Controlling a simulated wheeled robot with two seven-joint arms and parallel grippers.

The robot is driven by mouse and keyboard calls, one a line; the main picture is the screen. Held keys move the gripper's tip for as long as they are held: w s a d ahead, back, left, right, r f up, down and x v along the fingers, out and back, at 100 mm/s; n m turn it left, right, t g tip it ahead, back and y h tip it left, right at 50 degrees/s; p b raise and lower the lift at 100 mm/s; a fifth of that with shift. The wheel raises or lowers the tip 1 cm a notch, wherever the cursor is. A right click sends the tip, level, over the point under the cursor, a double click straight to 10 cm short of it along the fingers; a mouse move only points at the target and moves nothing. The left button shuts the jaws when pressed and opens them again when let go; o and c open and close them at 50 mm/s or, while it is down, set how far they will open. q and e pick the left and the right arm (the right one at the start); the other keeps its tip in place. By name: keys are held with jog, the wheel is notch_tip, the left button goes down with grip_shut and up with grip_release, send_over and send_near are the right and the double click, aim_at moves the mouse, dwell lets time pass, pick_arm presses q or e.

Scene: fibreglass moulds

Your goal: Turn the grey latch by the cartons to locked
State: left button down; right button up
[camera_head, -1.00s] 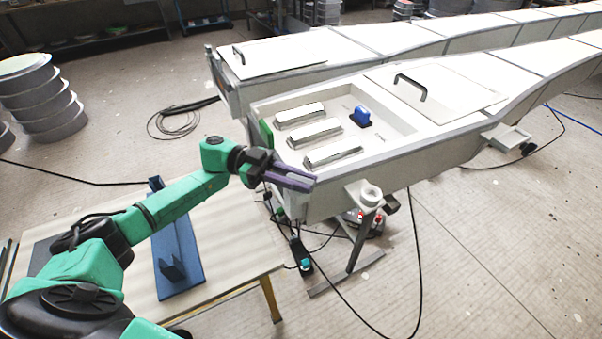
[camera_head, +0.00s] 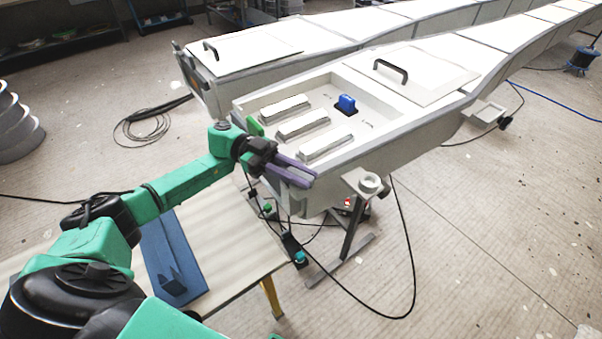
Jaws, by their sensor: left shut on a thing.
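My left gripper (camera_head: 312,180) has purple fingers and is in front of the near end of the white mould box (camera_head: 432,118). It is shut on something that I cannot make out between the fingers. I cannot pick out a grey latch in this view. The open recess of the mould box holds three long pale blocks (camera_head: 302,124) and a blue upright piece (camera_head: 346,104). I cannot tell whether these blocks are the cartons. My right gripper is out of view.
A lid with a black handle (camera_head: 390,71) lies beyond the recess. A bracket with a round cup (camera_head: 369,184) juts from the box's near side. A table with a blue bracket (camera_head: 172,262) stands at lower left.

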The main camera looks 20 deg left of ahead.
pick_arm(q)
jog(key=c, duration=0.8)
grip_release()
jog(key=shift+o, duration=0.2)
jog(key=w+a+b, duration=0.2)
jog(key=a+b, duration=0.8)
jog(key=a, duration=0.4)
jog(key=shift+w+a+b, duration=0.2)
jog(key=shift+a+b, duration=0.05)
jog(key=shift+b, duration=0.1)
